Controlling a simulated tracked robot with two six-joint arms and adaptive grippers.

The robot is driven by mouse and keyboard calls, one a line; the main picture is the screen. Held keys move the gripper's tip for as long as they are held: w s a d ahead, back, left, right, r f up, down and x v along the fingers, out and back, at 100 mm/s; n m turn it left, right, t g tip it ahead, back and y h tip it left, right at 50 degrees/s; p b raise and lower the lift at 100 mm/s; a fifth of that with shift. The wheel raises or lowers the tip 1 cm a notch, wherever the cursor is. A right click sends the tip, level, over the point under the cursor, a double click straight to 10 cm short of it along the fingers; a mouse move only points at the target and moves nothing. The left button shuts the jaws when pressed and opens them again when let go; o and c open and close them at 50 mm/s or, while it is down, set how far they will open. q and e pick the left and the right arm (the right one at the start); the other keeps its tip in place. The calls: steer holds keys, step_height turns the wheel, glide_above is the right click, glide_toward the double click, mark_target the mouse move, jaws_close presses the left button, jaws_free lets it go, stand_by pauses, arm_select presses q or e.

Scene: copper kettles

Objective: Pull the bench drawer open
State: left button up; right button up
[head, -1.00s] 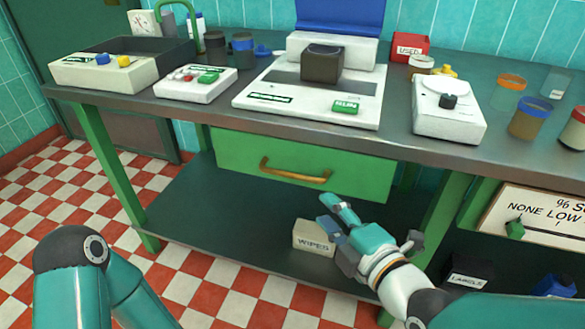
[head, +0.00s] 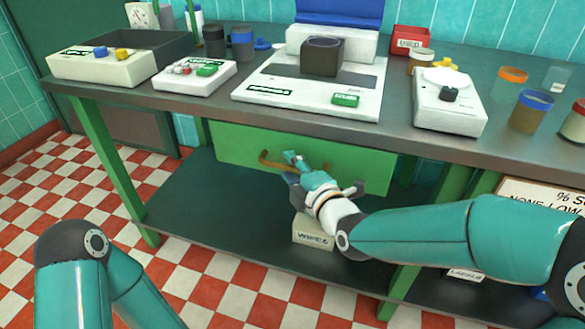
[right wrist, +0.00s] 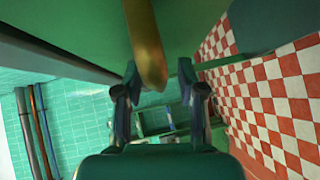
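The green bench drawer (head: 235,143) sits under the bench top, and its front looks flush with the frame. Its brass handle (head: 268,162) shows only at its left end; my right gripper (head: 291,163) hides the rest. In the right wrist view the handle (right wrist: 146,45) comes down from the top between the two spread fingers of the right gripper (right wrist: 158,80). The fingers stand open, with a gap visible on the right side of the handle; contact on the left is unclear. My left gripper is out of view; only its arm shows at lower left.
A wipes box (head: 313,234) stands on the lower shelf (head: 215,225) below my right gripper. The bench top (head: 222,100) carries several instruments and jars. A green bench leg (head: 112,170) stands at the left. The checkered floor (head: 60,190) in front is clear.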

jaws_close()
steer(key=shift+s+a, duration=0.1)
stand_by(0.3)
